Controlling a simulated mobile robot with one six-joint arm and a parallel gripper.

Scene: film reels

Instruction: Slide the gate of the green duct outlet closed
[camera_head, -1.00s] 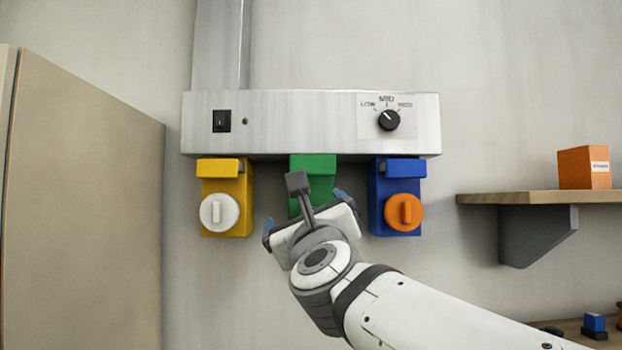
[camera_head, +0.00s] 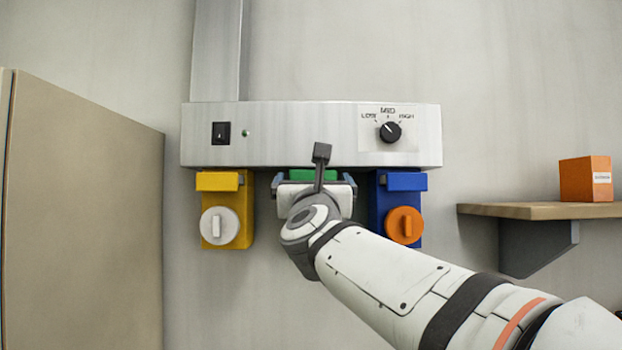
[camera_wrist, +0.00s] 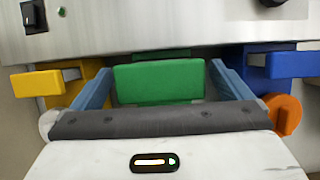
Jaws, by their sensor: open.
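The green duct outlet's gate handle (camera_head: 313,175) shows just under the metal box, mostly hidden behind my gripper in the head view. In the wrist view the green gate handle (camera_wrist: 159,82) is a wide block in the middle. My gripper (camera_wrist: 159,78) is open, with one blue finger on each side of the green handle and a gap on both sides. In the head view my gripper (camera_head: 313,181) is directly in front of the green outlet. The lower part of the green outlet is hidden.
The yellow outlet (camera_head: 240,195) with a white knob (camera_head: 219,226) is close on the left. The blue outlet (camera_head: 381,205) with an orange knob (camera_head: 404,225) is close on the right. The metal box (camera_head: 300,130) is above. A shelf (camera_head: 540,210) holds an orange box (camera_head: 586,179).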

